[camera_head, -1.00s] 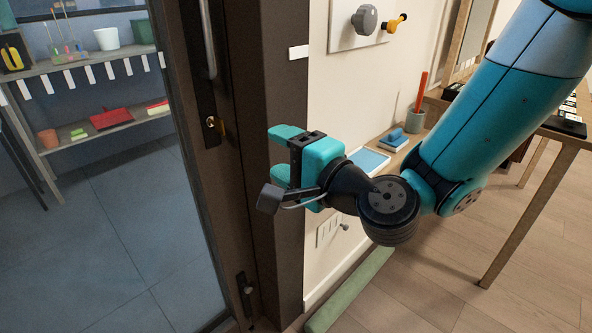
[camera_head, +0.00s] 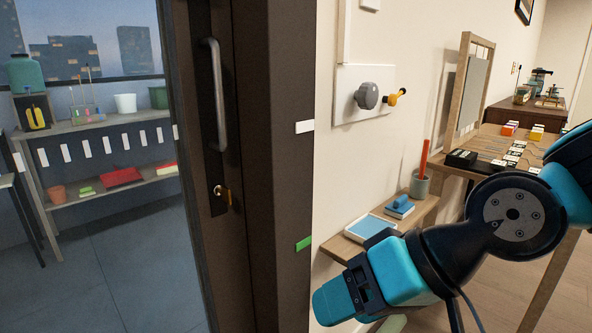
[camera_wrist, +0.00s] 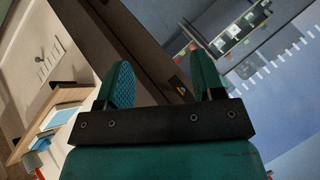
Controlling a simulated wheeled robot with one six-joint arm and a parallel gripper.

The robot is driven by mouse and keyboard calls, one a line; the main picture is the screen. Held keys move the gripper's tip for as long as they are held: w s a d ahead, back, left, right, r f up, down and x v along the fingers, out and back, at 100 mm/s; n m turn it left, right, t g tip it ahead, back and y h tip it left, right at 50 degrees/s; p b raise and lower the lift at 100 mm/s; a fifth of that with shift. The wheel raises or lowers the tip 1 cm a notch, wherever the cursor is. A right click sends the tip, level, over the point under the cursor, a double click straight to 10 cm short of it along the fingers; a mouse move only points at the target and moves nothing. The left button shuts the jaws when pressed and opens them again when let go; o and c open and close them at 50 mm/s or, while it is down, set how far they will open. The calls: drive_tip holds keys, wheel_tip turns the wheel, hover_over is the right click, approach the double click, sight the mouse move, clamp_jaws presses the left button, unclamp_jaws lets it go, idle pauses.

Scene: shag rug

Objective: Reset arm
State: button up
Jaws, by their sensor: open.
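My gripper (camera_head: 335,305) is at the lower middle of the head view, in front of the wall beside the dark door frame. In the wrist view my gripper (camera_wrist: 163,82) shows two teal fingers spread apart with nothing between them. My arm comes in from the right edge of the head view and is bent at a dark joint. The gripper appears apart from the door frame (camera_head: 265,170), though the depth gap is hard to tell.
A wall shelf (camera_head: 415,212) holds a pen cup (camera_head: 419,187) and blue items. A wooden table (camera_head: 485,150) with small objects is at right. Shelving (camera_head: 110,122) stands behind the door opening.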

drive_tip(key=s+d+n+g+h, duration=0.2)
drive_tip(key=s+d+h, duration=0.4)
drive_tip(key=d, duration=0.4)
wheel_tip(320, 180, up, 24)
drive_tip(key=y+p, duration=0.1)
drive_tip(key=p, duration=2.3)
drive_tip(key=shift+s+a+r+y+p, duration=0.15)
drive_tip(key=shift+s+a+y+p, duration=0.15)
drive_tip(key=shift+a+p, duration=0.1)
drive_tip(key=shift+a, duration=0.1)
